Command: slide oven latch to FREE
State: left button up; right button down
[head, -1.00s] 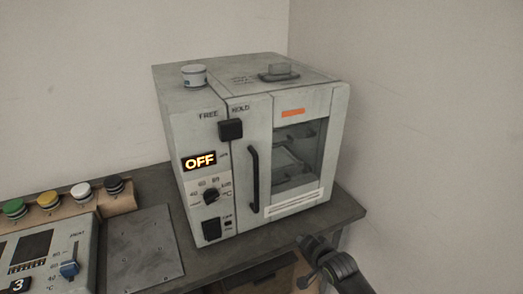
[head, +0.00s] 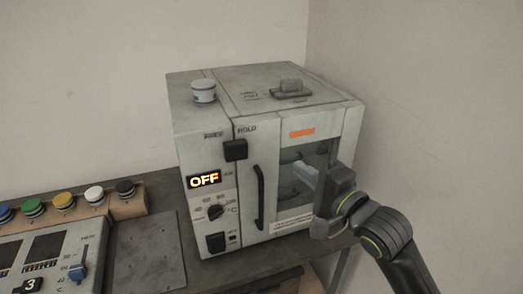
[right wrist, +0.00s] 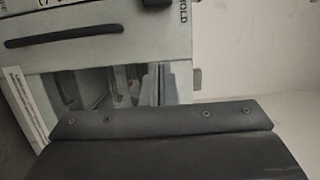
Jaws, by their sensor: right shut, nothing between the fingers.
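The oven latch (head: 235,149) is a black square knob on the oven front (head: 253,215), below the FREE and HOLD labels. It sits closer to under HOLD than FREE. In the right wrist view the latch (right wrist: 157,3) is cut off at the top edge, beside the word HOLD. My right gripper (head: 312,178) is shut and empty. It is in front of the oven's window, right of the door handle and lower than the latch, apart from it. In the right wrist view my gripper (right wrist: 165,120) fills the bottom. My left gripper is not in view.
The black door handle (head: 260,197) stands between my right gripper and the latch's side of the front. A display reading OFF (head: 204,180) and a dial (head: 215,212) are left of it. A jar (head: 203,92) stands on top. A button panel (head: 40,262) is at left.

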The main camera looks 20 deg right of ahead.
jog(key=p, duration=0.1)
send_near(250, 146)
jog(key=w, duration=0.1)
jog(key=w+d, duration=0.1)
jog(key=w, duration=0.1)
jog(key=w+d, duration=0.1)
jog(key=w, duration=0.1)
jog(key=shift+w+d+r, duration=0.15)
jog(key=shift+w+r, duration=0.05)
jog(key=shift+r, duration=0.05)
jog(key=shift+w+a+f+p, duration=0.1)
jog(key=shift+w+a+p, duration=0.2)
jog(key=shift+a, duration=0.5)
jog(key=shift+s+a+p, duration=0.15)
jog(key=shift+a+p, duration=0.15)
jog(key=shift+a, duration=0.95)
jog(key=shift+a, duration=0.1)
